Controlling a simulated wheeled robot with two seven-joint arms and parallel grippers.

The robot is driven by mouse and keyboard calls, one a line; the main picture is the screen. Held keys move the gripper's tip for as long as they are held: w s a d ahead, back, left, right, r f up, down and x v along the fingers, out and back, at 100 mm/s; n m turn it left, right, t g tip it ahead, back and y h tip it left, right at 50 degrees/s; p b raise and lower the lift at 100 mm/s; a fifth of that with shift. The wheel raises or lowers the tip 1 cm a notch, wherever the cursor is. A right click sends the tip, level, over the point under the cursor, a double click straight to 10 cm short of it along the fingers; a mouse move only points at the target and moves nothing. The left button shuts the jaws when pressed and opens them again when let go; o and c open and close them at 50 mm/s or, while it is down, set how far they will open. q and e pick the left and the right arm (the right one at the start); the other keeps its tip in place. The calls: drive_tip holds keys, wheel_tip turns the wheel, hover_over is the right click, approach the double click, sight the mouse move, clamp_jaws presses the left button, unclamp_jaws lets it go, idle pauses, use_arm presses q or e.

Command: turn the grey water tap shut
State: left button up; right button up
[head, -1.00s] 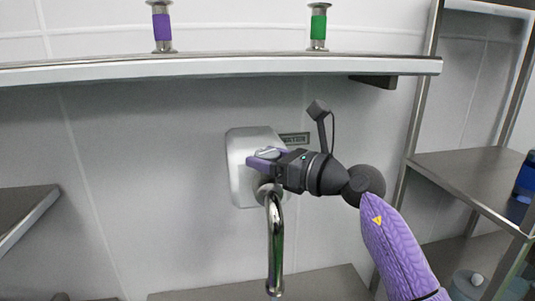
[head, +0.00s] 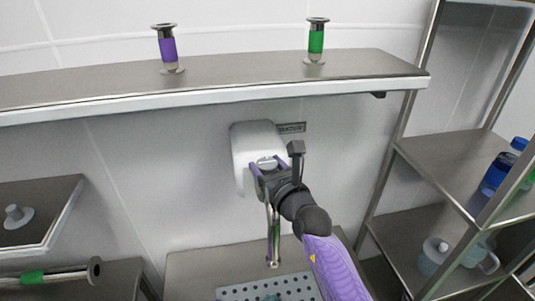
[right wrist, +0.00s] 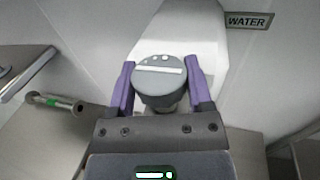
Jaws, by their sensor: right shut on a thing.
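The grey water tap sits on a pale wall housing (head: 252,140) under the shelf, beside a WATER sign (right wrist: 249,21). Its chrome spout (head: 274,235) hangs down, partly behind my arm. In the right wrist view its round grey knob (right wrist: 160,82), with a pale bar across its face, lies between the two purple fingers. My right gripper (head: 268,164) is shut on this knob; it also shows in the right wrist view (right wrist: 160,68). The arm reaches it from the lower right. My left gripper is not in view.
A steel shelf (head: 210,86) above the tap bears a purple-banded fitting (head: 167,48) and a green-banded fitting (head: 316,42). A rack (head: 440,165) at right holds a blue bottle (head: 497,173) and a clear jug (head: 482,257). A perforated drain (head: 240,292) lies below the spout.

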idle(0.3)
drive_tip(key=o, duration=1.3)
drive_tip(key=v, duration=1)
